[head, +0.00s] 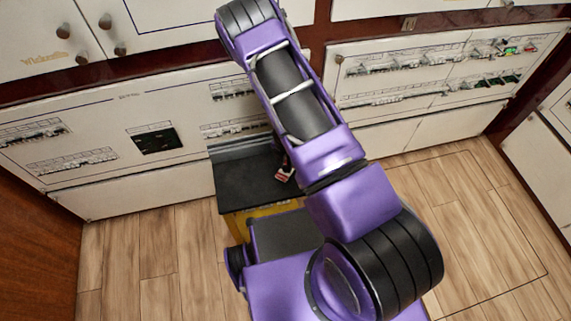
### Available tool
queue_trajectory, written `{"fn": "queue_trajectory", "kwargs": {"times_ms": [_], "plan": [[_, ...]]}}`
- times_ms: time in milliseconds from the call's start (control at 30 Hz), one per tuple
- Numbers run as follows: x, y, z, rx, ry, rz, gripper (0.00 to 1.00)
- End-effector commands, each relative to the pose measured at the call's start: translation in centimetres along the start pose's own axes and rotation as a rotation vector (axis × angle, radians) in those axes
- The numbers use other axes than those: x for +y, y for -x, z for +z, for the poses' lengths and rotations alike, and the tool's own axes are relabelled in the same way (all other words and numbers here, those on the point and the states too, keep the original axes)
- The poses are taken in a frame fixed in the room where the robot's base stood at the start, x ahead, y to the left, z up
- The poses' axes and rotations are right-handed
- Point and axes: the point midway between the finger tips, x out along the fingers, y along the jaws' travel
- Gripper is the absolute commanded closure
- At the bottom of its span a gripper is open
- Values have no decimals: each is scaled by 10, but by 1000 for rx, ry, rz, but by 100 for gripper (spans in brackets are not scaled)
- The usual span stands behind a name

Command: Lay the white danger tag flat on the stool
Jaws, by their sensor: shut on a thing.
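The stool (238,183) has a black top with yellow below it and stands in front of the panels, left of my arm. A small white and red piece, which looks like the danger tag (285,174), shows over the right part of the stool top, close to my arm. I cannot tell if it touches the top or is held above it. My purple arm crosses the middle of the view and covers the area beside the tag. My gripper is hidden behind the arm, so its fingers do not show.
White panels with rows of breakers (445,72) stand along the back wall. A dark square (154,138) is set in the left panel. White cupboards with round knobs (63,31) are above. Bare wooden floor (150,255) lies left and right of the stool.

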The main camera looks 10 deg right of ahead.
Motion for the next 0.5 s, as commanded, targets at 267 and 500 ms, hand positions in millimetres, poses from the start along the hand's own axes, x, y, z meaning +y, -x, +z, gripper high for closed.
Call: {"fn": "queue_trajectory", "kwargs": {"times_ms": [267,500], "plan": [[0,-4,0,0,1,0,100],[0,-9,0,0,1,0,100]]}}
